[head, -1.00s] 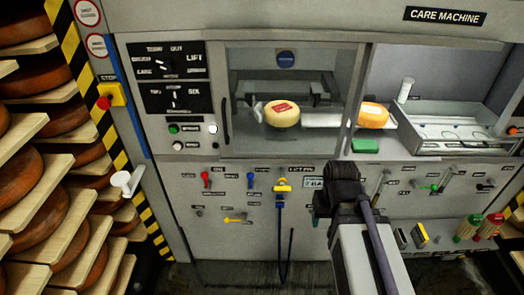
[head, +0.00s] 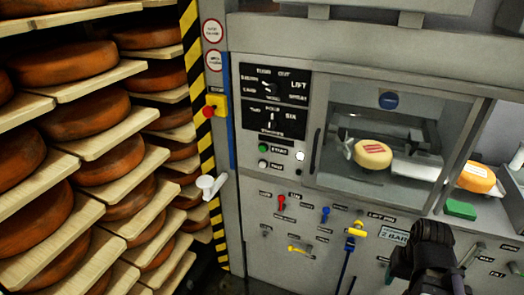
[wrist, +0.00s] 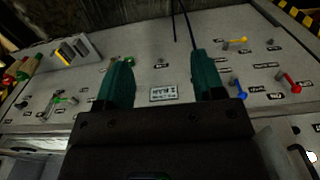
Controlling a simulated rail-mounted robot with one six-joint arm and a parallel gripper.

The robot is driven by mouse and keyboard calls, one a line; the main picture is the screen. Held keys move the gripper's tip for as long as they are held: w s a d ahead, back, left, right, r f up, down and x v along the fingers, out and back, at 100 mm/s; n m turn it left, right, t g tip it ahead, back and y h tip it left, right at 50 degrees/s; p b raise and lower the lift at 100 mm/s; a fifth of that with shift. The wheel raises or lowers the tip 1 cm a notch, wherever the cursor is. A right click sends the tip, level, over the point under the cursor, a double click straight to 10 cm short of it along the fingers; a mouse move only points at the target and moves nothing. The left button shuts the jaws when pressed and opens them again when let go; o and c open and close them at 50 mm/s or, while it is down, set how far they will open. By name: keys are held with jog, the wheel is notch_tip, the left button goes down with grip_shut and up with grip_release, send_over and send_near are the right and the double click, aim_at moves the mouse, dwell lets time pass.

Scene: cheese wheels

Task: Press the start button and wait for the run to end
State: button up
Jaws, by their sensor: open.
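The green start button (head: 263,148) is on the machine's left control panel, below two black dial plates (head: 275,84). A pale button (head: 262,163) is just under it, and a bright white round spot (head: 300,156) is to its right. A yellow cheese wheel with a red label (head: 373,154) sits inside the windowed chamber. My gripper (head: 430,232) is low at the right in the head view, right of and below the button and well apart from it. In the wrist view its two teal fingers (wrist: 162,62) are spread, with nothing between them.
Racks of brown cheese wheels (head: 110,158) fill the left. A red stop button on a yellow box (head: 213,107) and a white handle (head: 209,186) stick out by the striped post. Red (head: 281,202), blue (head: 325,214) and yellow (head: 355,230) valves line the lower panel.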

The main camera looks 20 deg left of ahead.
grip_shut()
dwell(0.3)
dwell(1.2)
